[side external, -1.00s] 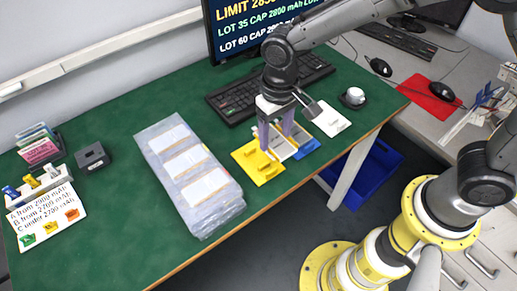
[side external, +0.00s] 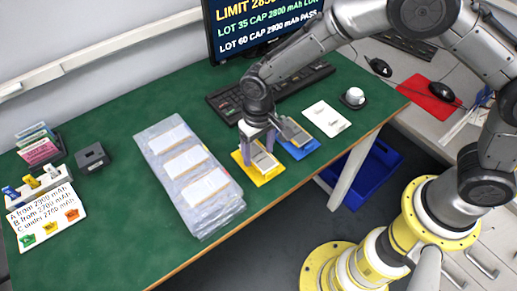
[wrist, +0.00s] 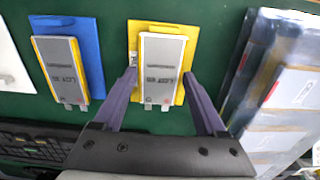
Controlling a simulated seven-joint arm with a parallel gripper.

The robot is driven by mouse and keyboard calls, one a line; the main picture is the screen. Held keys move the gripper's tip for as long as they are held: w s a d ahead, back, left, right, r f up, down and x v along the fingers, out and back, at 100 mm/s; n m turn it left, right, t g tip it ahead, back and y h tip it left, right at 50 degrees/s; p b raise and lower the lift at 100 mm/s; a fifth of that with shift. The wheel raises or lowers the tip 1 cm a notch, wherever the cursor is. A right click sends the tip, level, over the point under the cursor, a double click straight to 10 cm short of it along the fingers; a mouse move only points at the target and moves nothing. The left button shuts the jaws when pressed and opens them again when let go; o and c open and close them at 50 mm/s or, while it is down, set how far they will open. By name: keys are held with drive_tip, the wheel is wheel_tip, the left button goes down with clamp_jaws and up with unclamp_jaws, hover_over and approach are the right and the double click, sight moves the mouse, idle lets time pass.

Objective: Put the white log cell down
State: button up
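The white log cell (wrist: 163,70) is a flat grey pouch with a white frame and two small tabs at its near end. It lies flat over the yellow plate (wrist: 190,32); in the side view it also shows there (side external: 264,160). I cannot tell whether it rests fully on the plate. My gripper (wrist: 161,72) points down with its two purple fingers along the cell's long sides, and the fingertips appear close against its edges. In the side view my gripper (side external: 258,146) stands over the yellow plate (side external: 250,174).
A yellow-edged cell (wrist: 60,70) is at the blue plate (wrist: 88,40), beside the yellow one. A white plate (side external: 327,118) lies farther right. A clear-wrapped tray of packs (side external: 222,214) stands close left of the yellow plate. The keyboard (side external: 300,80) is behind.

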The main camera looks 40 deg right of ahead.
sight(258, 156)
drive_tip(key=shift+o, duration=1.4)
drive_tip(key=shift+r, duration=0.1)
wheel_tip(258, 156, up, 12)
drive_tip(key=s+d+r+t, duration=0.1)
drive_tip(key=s+d+r, duration=0.2)
drive_tip(key=d+r, duration=0.5)
drive_tip(key=s+d+r+t, duration=0.2)
drive_tip(key=s+d, duration=0.4)
drive_tip(key=s, duration=0.3)
drive_tip(key=s+d+r+t, duration=0.2)
drive_tip(key=s+d, duration=0.5)
drive_tip(key=s, duration=0.3)
drive_tip(key=shift+t, duration=0.3)
